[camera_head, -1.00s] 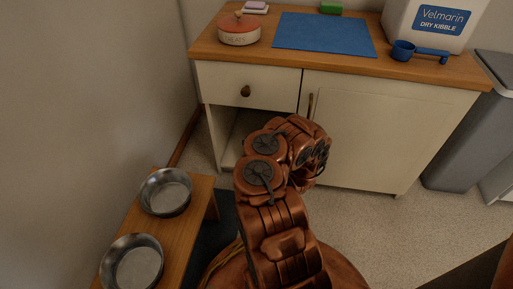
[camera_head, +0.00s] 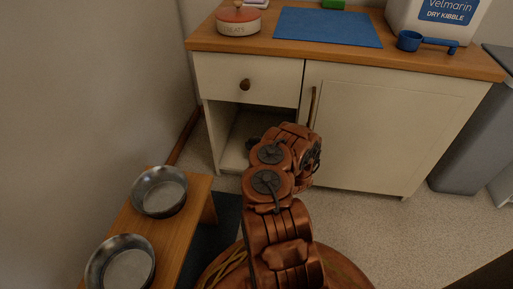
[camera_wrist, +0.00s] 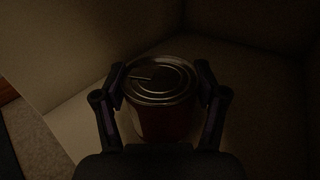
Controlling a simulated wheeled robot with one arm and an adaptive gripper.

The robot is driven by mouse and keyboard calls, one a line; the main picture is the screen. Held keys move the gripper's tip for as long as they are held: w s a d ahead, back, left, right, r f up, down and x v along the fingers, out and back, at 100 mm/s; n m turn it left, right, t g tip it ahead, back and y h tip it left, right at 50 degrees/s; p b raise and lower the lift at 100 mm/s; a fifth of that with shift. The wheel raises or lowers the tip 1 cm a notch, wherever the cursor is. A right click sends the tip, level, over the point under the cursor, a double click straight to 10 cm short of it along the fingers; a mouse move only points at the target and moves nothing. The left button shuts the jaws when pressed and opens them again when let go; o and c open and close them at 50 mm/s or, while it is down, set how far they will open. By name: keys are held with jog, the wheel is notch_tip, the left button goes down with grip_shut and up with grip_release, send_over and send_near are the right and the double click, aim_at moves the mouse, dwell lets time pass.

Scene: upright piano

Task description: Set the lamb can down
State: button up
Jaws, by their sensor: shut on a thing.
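The can (camera_wrist: 163,105), with a metal pull-tab lid and a dark reddish side, is between the two fingers of my gripper (camera_wrist: 163,88) in the wrist view. My gripper is shut on it from both sides. The can is upright inside the dim open compartment (camera_head: 238,142) below the drawer. I cannot tell whether its base touches the compartment floor. Its label is too dark to read. In the head view my arm hides the can and most of my gripper.
A drawer (camera_head: 247,82) sits above the compartment, and a closed cabinet door (camera_head: 385,125) is to its right. The wooden bench with two metal bowls (camera_head: 160,190) stands at the left.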

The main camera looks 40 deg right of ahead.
dwell(0.3)
jog(key=o, duration=1.4)
jog(key=shift+f, duration=0.1)
jog(key=shift+o, duration=0.2)
